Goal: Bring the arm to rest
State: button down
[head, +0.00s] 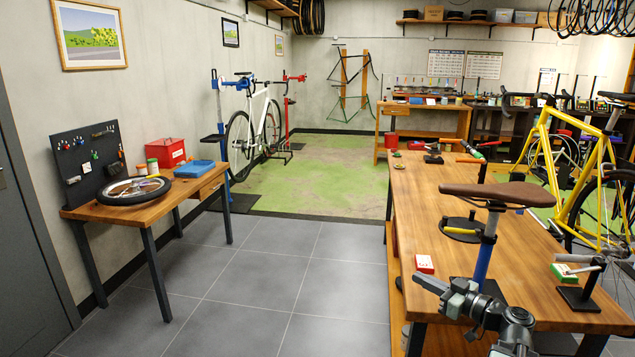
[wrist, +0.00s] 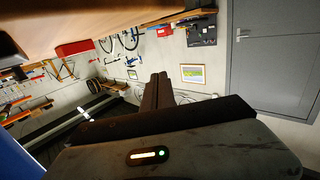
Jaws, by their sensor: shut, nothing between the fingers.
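My gripper (head: 421,281) is low at the front of the head view, beside the left front edge of the long wooden workbench (head: 440,210). Its tips point up and left, with the arm reaching in from the bottom edge. In the wrist view, the two dark fingers (wrist: 157,92) lie together, shut with nothing between them. That view is tilted; it shows the wall, the grey door (wrist: 275,60) and the framed picture (wrist: 192,74) beyond the fingers.
A brown saddle (head: 497,194) on a blue post stands on the bench just behind my gripper. A red-and-white box (head: 425,264) lies near the bench edge. A side table (head: 140,208) holds a wheel (head: 133,190). Grey floor (head: 280,265) between the tables is clear.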

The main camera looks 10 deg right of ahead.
jog(key=w+a+f+n+g+y, duration=0.1)
jog(key=w+a+f+g, duration=0.15)
jog(key=a, duration=0.45)
jog(key=w+a+f+n+g+y, duration=0.1)
jog(key=a+f+g, duration=0.15)
jog(key=a, duration=0.55)
jog(key=w+a+f+n+g+y, duration=0.1)
jog(key=a+f+g, duration=0.15)
jog(key=a, duration=0.45)
jog(key=s+a+f+n+g+h, duration=0.1)
jog(key=s+a+f+g, duration=0.1)
jog(key=a+f, duration=0.35)
jog(key=s+a+f+g+h, duration=0.1)
jog(key=a+f+g, duration=0.2)
jog(key=a, duration=0.5)
jog(key=s+a+f+m+g+h, duration=0.1)
jog(key=s+f+m+g+h, duration=0.15)
jog(key=s+f+h, duration=0.2)
jog(key=s+d+f+m+h, duration=0.2)
jog(key=d+m+h, duration=0.2)
jog(key=d+m, duration=0.3)
notch_tip(320, 180, up, 21)
jog(key=d+p, duration=0.1)
jog(key=p, duration=1.9)
jog(key=shift+w+f+g+p, duration=0.2)
jog(key=shift+g+p, duration=0.1)
jog(key=shift+p, duration=0.1)
